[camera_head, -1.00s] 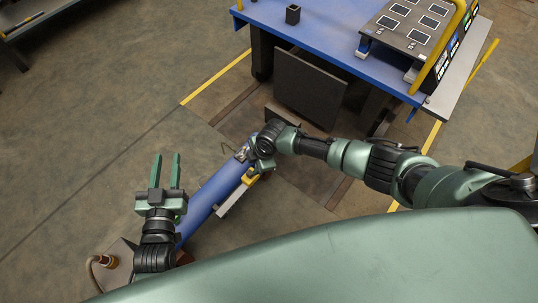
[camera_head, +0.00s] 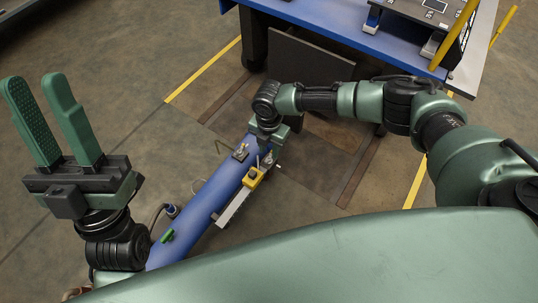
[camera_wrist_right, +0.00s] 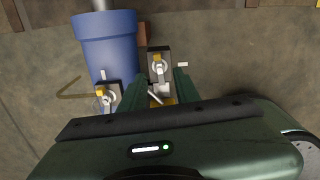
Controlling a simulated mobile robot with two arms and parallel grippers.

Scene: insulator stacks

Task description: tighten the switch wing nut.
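A blue cylinder (camera_head: 205,203) runs diagonally below my right arm and also shows in the right wrist view (camera_wrist_right: 104,45). It carries a small metal fitting with a yellow part (camera_head: 241,152), seen at its side in the right wrist view (camera_wrist_right: 106,97). A second metal fitting with a yellow part (camera_wrist_right: 158,66) lies between my right gripper's fingers. Which part is the switch wing nut, I cannot tell. My right gripper (camera_wrist_right: 159,84) is open around this fitting, with no clear contact. In the head view, its fingers are mostly hidden. My left gripper (camera_head: 33,80) is open, empty and raised at the left.
A yellow block (camera_head: 253,177) sits on a pale bar (camera_head: 233,207) beside the cylinder. A blue table (camera_head: 330,17) stands at the back, with a dark panel (camera_head: 303,62) below it. The floor at left is clear.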

